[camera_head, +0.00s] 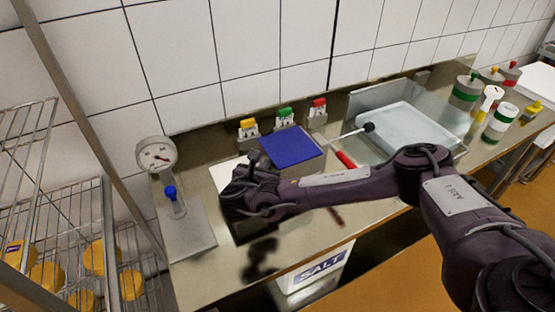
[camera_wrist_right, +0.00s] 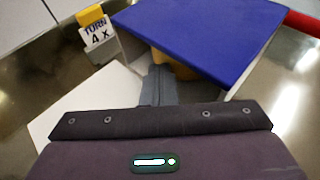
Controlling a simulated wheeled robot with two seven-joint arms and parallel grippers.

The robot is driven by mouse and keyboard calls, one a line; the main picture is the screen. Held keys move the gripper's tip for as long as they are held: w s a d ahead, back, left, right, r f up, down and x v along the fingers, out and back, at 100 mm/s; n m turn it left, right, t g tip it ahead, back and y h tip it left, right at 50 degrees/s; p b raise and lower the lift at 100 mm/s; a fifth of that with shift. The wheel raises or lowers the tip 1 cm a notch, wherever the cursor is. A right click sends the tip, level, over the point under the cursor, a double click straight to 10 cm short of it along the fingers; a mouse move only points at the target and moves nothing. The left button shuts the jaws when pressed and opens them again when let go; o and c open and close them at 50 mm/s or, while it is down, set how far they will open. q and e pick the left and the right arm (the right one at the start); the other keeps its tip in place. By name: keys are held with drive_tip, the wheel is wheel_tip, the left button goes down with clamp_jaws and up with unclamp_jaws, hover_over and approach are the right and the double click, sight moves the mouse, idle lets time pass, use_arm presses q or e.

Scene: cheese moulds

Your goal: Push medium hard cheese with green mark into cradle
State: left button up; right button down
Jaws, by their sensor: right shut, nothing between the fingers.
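My right gripper (camera_head: 254,160) reaches in from the right to the left end of a blue-topped cradle (camera_head: 291,146). In the right wrist view, its shut fingers (camera_wrist_right: 159,84) point into the opening under the cradle's blue top (camera_wrist_right: 205,30). A yellow-orange cheese (camera_wrist_right: 178,67) shows partly there, just beyond the fingertips. I cannot tell whether the fingers touch it. The blue top and the fingers hide most of the cheese, and no mark on it shows. My left gripper is not in view.
Yellow, green (camera_head: 286,115) and red tagged holders stand behind the cradle. A dial gauge (camera_head: 156,155) is at left, a red-handled tool (camera_head: 346,160) and a pale tray (camera_head: 405,135) at right. A wire rack (camera_head: 75,240) with yellow cheeses stands far left.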

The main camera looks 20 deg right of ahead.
drive_tip(key=shift+d, duration=0.75)
drive_tip(key=shift+a, duration=0.15)
idle(0.4)
drive_tip(key=shift+s+a+r+p, duration=0.1)
drive_tip(key=shift+a+r+p, duration=0.2)
drive_tip(key=shift+a, duration=0.5)
drive_tip(key=shift+w+a+r+p, duration=0.15)
drive_tip(key=shift+a+r, duration=0.2)
drive_tip(key=shift+a, duration=0.45)
drive_tip(key=shift+s+a+r+p, duration=0.2)
drive_tip(key=shift+a+r, duration=0.15)
drive_tip(key=shift+a, duration=0.45)
